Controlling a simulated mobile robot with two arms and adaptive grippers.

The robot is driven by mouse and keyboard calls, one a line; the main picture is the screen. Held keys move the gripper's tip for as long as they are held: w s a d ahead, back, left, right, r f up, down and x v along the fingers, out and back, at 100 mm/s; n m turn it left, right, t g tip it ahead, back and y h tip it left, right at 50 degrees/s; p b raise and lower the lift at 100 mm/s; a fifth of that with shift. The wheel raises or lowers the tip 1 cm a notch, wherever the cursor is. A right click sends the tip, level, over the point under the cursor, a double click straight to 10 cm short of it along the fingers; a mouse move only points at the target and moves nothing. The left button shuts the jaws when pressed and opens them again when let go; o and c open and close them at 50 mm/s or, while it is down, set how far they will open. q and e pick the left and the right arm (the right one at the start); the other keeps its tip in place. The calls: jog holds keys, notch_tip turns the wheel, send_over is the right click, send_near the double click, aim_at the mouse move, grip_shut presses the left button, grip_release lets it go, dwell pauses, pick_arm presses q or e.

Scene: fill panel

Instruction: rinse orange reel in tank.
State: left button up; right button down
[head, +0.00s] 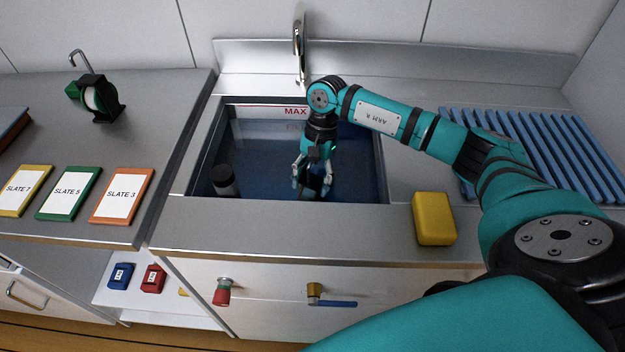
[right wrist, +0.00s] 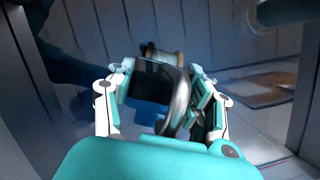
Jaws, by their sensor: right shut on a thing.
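The tank (head: 205,160) is sunk in the counter and holds bluish water, with a red MAX line on its back wall. My right gripper (head: 312,181) reaches straight down into it, shut on a dark reel (head: 311,191). In the right wrist view the gripper (right wrist: 161,75) has a finger on each side of the reel (right wrist: 155,82). The reel shows a black body, a curved silver handle and a dull brownish part at the far end; a clear orange does not show. My left gripper is not in view.
A dark cylinder (head: 224,180) stands in the tank's left front corner. The faucet (head: 299,50) rises behind. A yellow sponge (head: 433,218) and blue rack (head: 540,150) lie right. Left are a green-black reel (head: 100,98) and slates (head: 68,193).

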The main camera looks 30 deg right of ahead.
notch_tip(320, 180, up, 26)
jog(key=p, duration=1.3)
dwell(0.5)
